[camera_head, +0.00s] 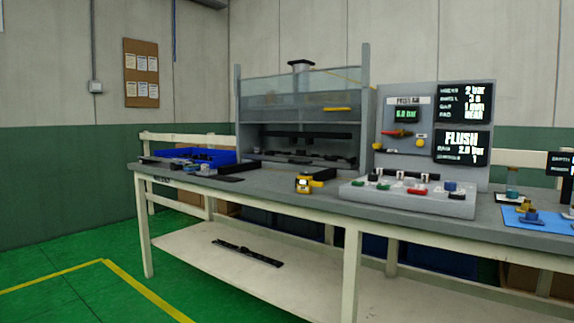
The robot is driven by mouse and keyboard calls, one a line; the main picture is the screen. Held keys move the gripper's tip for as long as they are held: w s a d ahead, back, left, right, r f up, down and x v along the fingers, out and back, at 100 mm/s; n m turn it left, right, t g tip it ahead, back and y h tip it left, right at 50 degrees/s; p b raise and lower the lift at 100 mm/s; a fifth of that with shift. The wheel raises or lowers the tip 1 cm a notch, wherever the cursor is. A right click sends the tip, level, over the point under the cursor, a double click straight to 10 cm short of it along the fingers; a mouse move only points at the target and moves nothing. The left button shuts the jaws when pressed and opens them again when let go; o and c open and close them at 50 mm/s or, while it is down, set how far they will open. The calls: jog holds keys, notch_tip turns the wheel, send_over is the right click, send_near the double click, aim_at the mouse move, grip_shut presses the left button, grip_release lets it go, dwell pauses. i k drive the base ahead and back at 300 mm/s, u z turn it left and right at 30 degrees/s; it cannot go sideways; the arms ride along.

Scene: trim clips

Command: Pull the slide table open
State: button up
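A grey-framed station (239,110) with a clear guard panel (285,92) stands on the workbench at the centre of the view. The guard is up, with a yellow handle (337,109) near its lower edge, and the front below it is open. A low dark slide table (300,158) appears to lie inside that opening, near bench level. Its handle and exact position are too small to tell. My gripper is not in view.
The grey workbench (240,179) carries a blue tray (208,156) at left, a yellow-and-black device (303,183) in front of the station, and a control panel (410,197) at right. A blue mat (541,222) lies far right. Green floor (60,283) at left is clear.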

aim_at(353, 164)
jog(key=u, duration=0.65)
jog(key=i, duration=1.45)
jog(key=z, duration=0.1)
